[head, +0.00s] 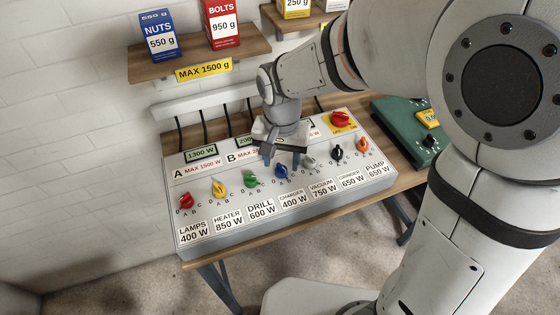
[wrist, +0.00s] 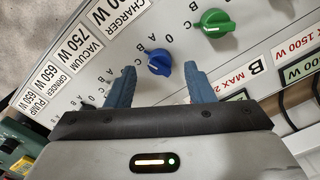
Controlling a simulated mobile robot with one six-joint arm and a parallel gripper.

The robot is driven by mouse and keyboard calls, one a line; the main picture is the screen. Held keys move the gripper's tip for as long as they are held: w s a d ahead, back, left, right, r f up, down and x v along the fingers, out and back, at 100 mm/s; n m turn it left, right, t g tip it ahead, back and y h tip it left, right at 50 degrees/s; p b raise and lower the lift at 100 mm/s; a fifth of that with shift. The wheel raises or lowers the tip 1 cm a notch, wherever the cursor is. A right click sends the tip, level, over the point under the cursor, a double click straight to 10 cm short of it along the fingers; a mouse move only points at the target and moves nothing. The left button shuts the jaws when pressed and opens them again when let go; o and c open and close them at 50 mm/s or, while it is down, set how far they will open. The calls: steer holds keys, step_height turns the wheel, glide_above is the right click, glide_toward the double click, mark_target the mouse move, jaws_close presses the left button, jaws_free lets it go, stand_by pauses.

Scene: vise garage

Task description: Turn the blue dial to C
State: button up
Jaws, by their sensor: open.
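The blue dial (head: 281,171) is on the sloped face of the grey power panel (head: 215,243), above the CHARGER 400 W label. In the wrist view the blue dial (wrist: 159,63) lies between the two blue-grey fingertips, a little beyond them, with letters printed around it. I cannot tell surely which letter its pointer marks. My gripper (head: 283,159) is open and empty, just behind the dial in the head view. In the wrist view my gripper (wrist: 159,74) has a finger on each side of the dial, with gaps between. Contact is not visible.
A green dial (wrist: 215,23) is close by; red (head: 185,201) and yellow (head: 218,188) dials are further left. White, black and orange (head: 362,145) dials sit to the right. A shelf (head: 200,57) with boxes hangs above. A green case (head: 405,125) stands at right.

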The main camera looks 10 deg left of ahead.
mark_target(281, 170)
steer(key=shift+f, duration=1.1)
